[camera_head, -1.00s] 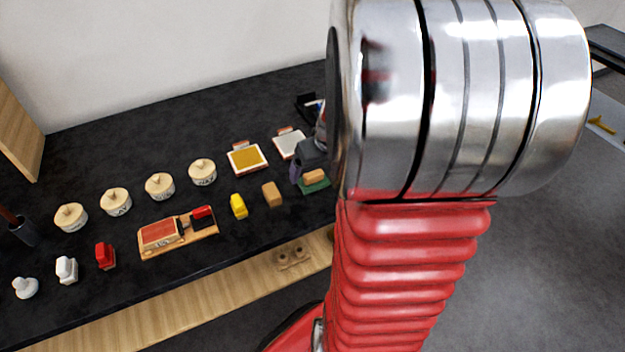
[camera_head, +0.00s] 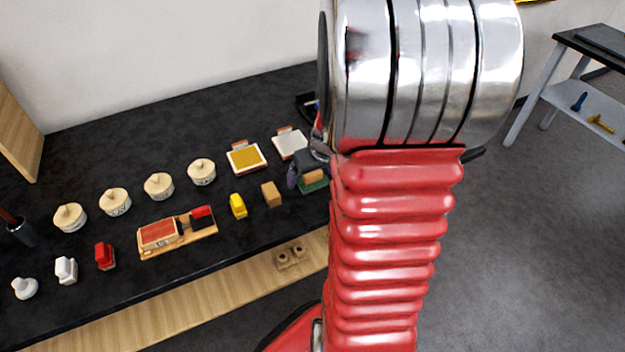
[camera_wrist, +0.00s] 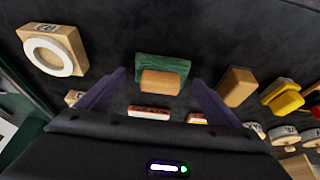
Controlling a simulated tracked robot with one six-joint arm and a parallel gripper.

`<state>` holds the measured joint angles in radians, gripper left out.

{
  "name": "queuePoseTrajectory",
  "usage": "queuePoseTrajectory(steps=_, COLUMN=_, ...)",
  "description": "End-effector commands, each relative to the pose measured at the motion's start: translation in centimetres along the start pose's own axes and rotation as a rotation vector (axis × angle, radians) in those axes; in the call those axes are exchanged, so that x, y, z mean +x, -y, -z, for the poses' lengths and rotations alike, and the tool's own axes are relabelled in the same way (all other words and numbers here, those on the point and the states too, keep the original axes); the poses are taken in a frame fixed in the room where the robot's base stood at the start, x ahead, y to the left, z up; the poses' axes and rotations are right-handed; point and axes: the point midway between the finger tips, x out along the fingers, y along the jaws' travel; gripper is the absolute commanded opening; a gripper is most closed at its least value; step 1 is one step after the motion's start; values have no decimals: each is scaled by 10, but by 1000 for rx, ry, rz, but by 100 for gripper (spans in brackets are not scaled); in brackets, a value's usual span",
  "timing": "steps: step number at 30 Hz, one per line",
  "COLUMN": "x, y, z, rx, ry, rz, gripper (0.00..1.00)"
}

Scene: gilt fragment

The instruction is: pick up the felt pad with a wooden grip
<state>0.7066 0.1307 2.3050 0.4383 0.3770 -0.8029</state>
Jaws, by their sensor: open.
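The felt pad is a green slab with a wooden block grip on top. In the head view the felt pad (camera_head: 316,187) lies on the dark counter, partly hidden by my gripper (camera_head: 303,172). In the wrist view the felt pad (camera_wrist: 178,66) lies ahead, with its wooden grip (camera_wrist: 160,82) facing me. My gripper (camera_wrist: 158,77) is open, with one dark purple finger on each side of the pad in the picture. Nothing is held between the fingers. I cannot tell whether the fingertips touch the pad or stay above it.
A plain wooden block (camera_head: 271,194) and a yellow block (camera_head: 238,206) stand left of the pad. A white-topped tray (camera_head: 290,143) and a yellow-topped tray (camera_head: 246,158) lie behind. A wooden block with a white ring (camera_wrist: 52,50) is at the wrist view's left.

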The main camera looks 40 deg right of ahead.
Motion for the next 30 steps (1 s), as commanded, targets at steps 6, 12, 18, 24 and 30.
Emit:
queuePoseTrajectory(steps=6, x=0, y=0, z=0, rx=0, ry=0, rz=0, gripper=73)
queuePoseTrajectory(steps=12, x=0, y=0, z=0, rx=0, ry=0, rz=0, gripper=59)
queuePoseTrajectory(steps=18, x=0, y=0, z=0, rx=-1, ry=0, rz=0, gripper=45)
queuePoseTrajectory(steps=24, x=0, y=0, z=0, rx=-1, ry=0, rz=0, gripper=40)
queuePoseTrajectory(steps=30, x=-3, y=0, z=2, rx=-1, ry=-1, rz=1, gripper=40)
